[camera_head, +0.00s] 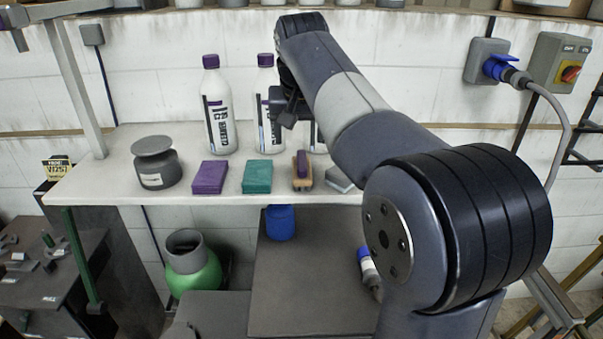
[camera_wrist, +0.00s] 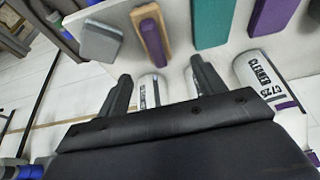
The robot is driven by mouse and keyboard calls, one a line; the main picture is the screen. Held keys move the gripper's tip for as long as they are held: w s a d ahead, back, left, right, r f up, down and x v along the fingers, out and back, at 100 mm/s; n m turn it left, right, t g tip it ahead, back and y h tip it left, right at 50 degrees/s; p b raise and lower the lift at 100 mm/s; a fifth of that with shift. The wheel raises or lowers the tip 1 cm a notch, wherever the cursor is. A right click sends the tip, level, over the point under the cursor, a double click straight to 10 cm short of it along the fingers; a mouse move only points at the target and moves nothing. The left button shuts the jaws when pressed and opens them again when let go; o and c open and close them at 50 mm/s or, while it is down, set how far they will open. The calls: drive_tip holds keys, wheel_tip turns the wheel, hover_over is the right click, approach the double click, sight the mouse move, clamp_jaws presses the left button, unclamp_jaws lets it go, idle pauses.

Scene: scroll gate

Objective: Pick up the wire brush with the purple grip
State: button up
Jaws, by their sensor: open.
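The wire brush (camera_head: 302,172) with the purple grip and a tan wooden body lies on the white shelf, right of the teal block. It also shows in the wrist view (camera_wrist: 153,40) at the upper middle, beyond my fingertips. My gripper (camera_head: 287,117) is above the back of the shelf, in front of the white bottles. In the wrist view, my gripper (camera_wrist: 163,70) has its two fingers wide apart with nothing held between them. The brush is apart from both fingers.
The teal block (camera_head: 257,177) and the purple block (camera_head: 210,177) lie left of the brush. A grey block (camera_wrist: 100,41) lies on its other side. White bottles (camera_head: 219,115) stand behind, close to my gripper. A grey lidded pot (camera_head: 157,165) stands at the shelf's left.

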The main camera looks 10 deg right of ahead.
sight(302, 159)
drive_tip(key=x, duration=0.5)
drive_tip(key=shift+w+f, duration=0.15)
drive_tip(key=shift+f, duration=0.1)
drive_tip(key=shift+s+d+p+x, duration=0.15)
drive_tip(key=shift+p+x, duration=0.2)
drive_tip(key=shift+x, duration=1)
drive_tip(key=shift+s+d+p+x, duration=0.15)
drive_tip(key=shift+p+x, duration=0.2)
drive_tip(key=shift+x, duration=0.95)
drive_tip(key=shift+f, duration=0.1)
drive_tip(key=shift+c, duration=0.5)
drive_tip(key=c, duration=1)
